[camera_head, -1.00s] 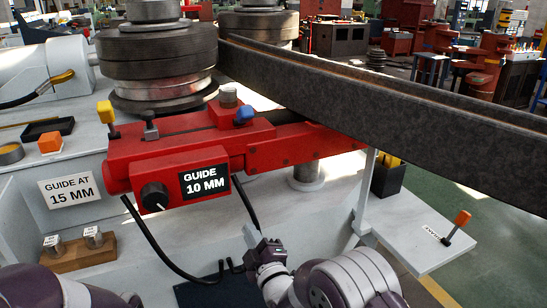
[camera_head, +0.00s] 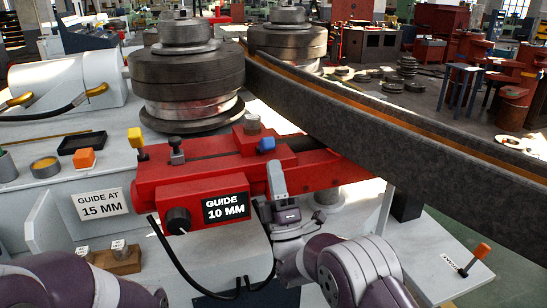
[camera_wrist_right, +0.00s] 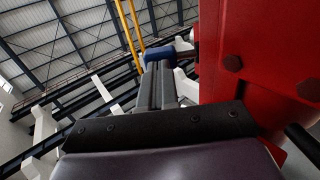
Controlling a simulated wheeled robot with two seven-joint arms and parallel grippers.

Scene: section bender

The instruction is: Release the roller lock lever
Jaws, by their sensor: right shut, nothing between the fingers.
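The red guide unit (camera_head: 190,190) carries a yellow-knobbed lever (camera_head: 135,138) at its left and a blue-knobbed lever (camera_head: 266,145) at its right. No readable label says which one is the roller lock. My right gripper (camera_head: 275,166) is shut and empty, pointing up in front of the red unit, just below the blue knob. In the right wrist view the blue knob (camera_wrist_right: 158,53) is just beyond the fingertips; contact cannot be told. My left gripper is out of view.
A long dark steel section (camera_head: 400,130) runs from the rollers (camera_head: 187,80) to the right, above the right plate. A black knob (camera_head: 178,220) and a loose cable (camera_head: 175,255) are on the unit's front. Small blocks (camera_head: 118,257) sit at lower left.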

